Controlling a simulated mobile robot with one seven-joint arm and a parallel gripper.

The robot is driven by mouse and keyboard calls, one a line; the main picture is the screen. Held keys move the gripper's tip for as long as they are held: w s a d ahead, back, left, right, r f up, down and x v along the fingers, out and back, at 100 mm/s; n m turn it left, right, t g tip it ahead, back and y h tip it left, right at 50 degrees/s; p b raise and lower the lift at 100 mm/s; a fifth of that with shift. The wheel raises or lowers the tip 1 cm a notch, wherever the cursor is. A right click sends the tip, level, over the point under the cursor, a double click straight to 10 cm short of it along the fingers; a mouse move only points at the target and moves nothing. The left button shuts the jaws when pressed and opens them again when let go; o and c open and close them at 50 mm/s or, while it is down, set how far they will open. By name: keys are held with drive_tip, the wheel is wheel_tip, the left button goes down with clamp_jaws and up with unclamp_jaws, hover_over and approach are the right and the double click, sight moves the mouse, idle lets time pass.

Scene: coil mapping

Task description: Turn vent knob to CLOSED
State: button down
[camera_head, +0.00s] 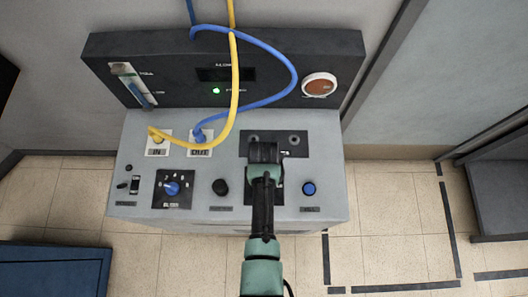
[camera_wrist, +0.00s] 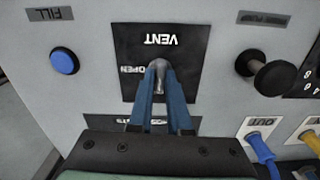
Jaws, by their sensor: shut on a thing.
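The vent knob (camera_wrist: 158,66) is a small grey handle on a black plate (camera_wrist: 188,45) marked VENT, upside down in the wrist view. The word OPEN shows on the plate left of the knob; no CLOSED mark is visible. My gripper (camera_wrist: 160,84) has its two blue fingers shut on the knob, one on each side. The fingers hide the knob's lower part, so its exact pointing direction is hard to tell.
A blue FILL button (camera_head: 308,188) is right of the plate. A black knob (camera_head: 220,187) and a blue selector knob (camera_head: 172,188) are left of it. Yellow (camera_head: 235,80) and blue (camera_head: 285,95) hoses loop above the console, plugged into the IN and OUT ports.

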drive_tip(key=shift+n, duration=0.5)
drive_tip(key=c, duration=0.9)
unclamp_jaws()
drive_tip(key=shift+o, duration=0.2)
drive_tip(key=shift+r, duration=0.1)
wheel_tip(320, 180, up, 13)
drive_tip(key=shift+b, duration=0.3)
